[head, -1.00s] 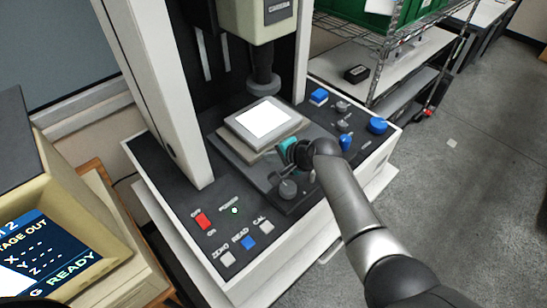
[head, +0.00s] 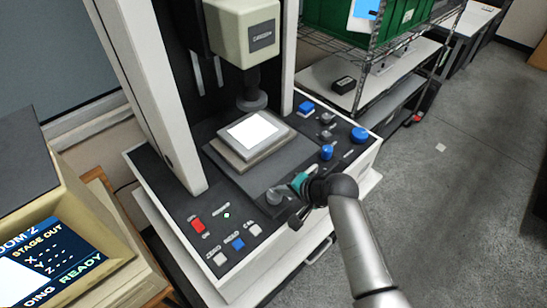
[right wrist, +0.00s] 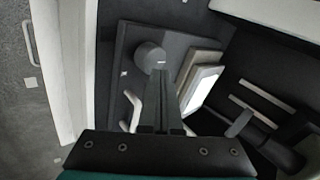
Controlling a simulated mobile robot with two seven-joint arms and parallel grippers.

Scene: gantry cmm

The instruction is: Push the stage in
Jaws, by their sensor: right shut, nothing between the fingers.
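The stage (head: 222,155) is a dark grey plate on the measuring machine's deck, carrying a raised plate with a bright white square (head: 252,130). A grey round knob (head: 274,196) stands near its front end; the right wrist view shows this knob (right wrist: 150,56) just beyond the fingertips. My right gripper (head: 298,182) is at the stage's front right, close beside the knob. Its fingers (right wrist: 163,80) are shut and empty; I cannot tell whether they touch anything. A pale bar (right wrist: 135,108) lies beside the fingers. The monitor (head: 55,255) reads "STAGE OUT" and "READY". My left gripper is not in view.
The probe head (head: 252,98) hangs over the stage's back between two white columns (head: 160,90). Blue knobs (head: 327,152) and buttons line the deck right of the stage; red, white and blue buttons (head: 238,243) are at front left. A wire shelf (head: 375,70) stands behind right.

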